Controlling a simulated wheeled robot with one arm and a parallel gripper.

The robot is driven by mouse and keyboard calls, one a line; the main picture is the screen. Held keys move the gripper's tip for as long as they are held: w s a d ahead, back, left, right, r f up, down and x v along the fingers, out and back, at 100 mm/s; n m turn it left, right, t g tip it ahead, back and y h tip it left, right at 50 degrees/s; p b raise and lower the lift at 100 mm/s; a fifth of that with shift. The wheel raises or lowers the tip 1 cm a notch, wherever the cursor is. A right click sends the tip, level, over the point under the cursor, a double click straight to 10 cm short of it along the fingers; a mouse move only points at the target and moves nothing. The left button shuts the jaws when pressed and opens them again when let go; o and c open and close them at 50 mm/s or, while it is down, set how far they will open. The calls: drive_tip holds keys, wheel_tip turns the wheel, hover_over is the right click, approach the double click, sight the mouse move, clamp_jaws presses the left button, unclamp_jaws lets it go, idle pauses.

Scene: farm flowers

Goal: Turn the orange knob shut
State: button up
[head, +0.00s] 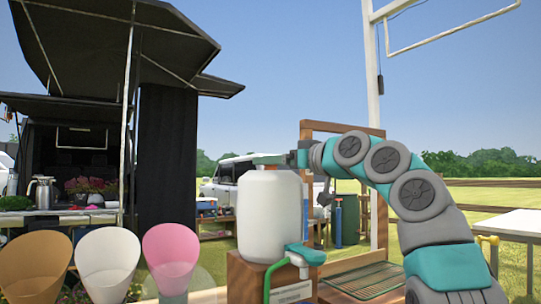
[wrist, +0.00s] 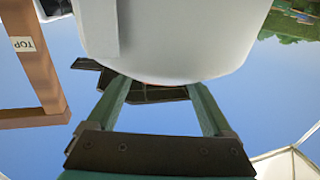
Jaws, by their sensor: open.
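A white tank (head: 268,215) stands upright on a wooden box (head: 255,282) in the head view. My gripper (head: 252,158) reaches in from the right, level with the tank's top. In the wrist view the tank (wrist: 185,35) fills the top middle, and my gripper's (wrist: 160,86) two green fingers point at it, spread apart with nothing clearly held. A teal tap (head: 305,254) with a green hose sits at the tank's lower right.
A wooden frame (head: 341,127) stands close behind my arm; its post (wrist: 35,55) shows left in the wrist view. Orange, white and pink buckets (head: 171,256) stand front left. A white table (head: 510,224) is at right. Open sky surrounds the tank's top.

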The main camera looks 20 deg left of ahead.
drive_tip(key=shift+x, duration=0.8)
drive_tip(key=shift+c, duration=0.2)
clamp_jaws()
drive_tip(key=shift+s, duration=0.1)
drive_tip(key=shift+f+m+t+b, duration=0.1)
drive_tip(key=shift+m+t+b, duration=0.2)
drive_tip(key=shift+t, duration=0.2)
drive_tip(key=shift+m+t+h+b, duration=0.4)
drive_tip(key=shift+t+h+b, duration=0.1)
drive_tip(key=shift+h, duration=0.1)
drive_tip(key=shift+m+t+h, duration=0.7)
drive_tip(key=shift+m+t, duration=0.1)
drive_tip(key=shift+t, duration=0.2)
